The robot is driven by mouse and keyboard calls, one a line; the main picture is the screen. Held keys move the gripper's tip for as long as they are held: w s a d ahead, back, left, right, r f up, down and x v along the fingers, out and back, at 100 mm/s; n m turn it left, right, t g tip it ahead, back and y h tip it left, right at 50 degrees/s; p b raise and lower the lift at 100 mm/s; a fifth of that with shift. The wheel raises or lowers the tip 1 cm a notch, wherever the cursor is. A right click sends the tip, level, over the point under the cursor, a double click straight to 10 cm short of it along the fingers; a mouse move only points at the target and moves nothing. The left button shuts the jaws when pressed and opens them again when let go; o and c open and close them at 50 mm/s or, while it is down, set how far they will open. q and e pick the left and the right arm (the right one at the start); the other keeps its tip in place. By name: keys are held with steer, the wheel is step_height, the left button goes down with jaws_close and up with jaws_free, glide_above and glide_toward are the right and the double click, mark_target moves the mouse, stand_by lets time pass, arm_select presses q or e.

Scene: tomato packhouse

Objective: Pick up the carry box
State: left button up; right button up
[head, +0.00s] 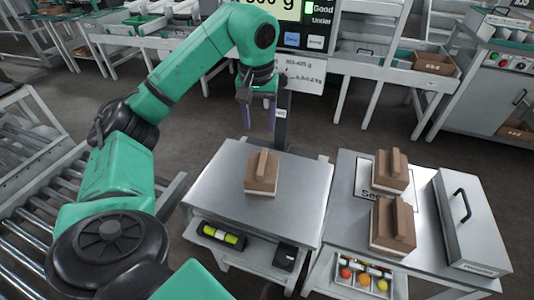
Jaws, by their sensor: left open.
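A brown carry box (262,173) with a raised top ridge stands upright on the left steel table (215,200). Two similar brown boxes stand on the table to the right, one at the back (390,171) and one nearer (393,228). I cannot tell from looks alone which box the task means. My left gripper (258,118) hangs with its fingers pointing down, apart and empty, above and behind the box on the left table, not touching it. My right gripper is not in view.
A grey case with a black handle (474,228) lies at the right end of the right table (345,220). A display post (283,115) rises behind the left table. A roller conveyor (30,225) runs at left. The left table is clear around its box.

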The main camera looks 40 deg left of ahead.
arm_select(q)
steer(key=b, duration=0.3)
glide_toward(262, 161)
steer(key=f, duration=0.8)
steer(key=shift+w+a, duration=0.3)
steer(key=shift+w, duration=0.05)
jaws_close()
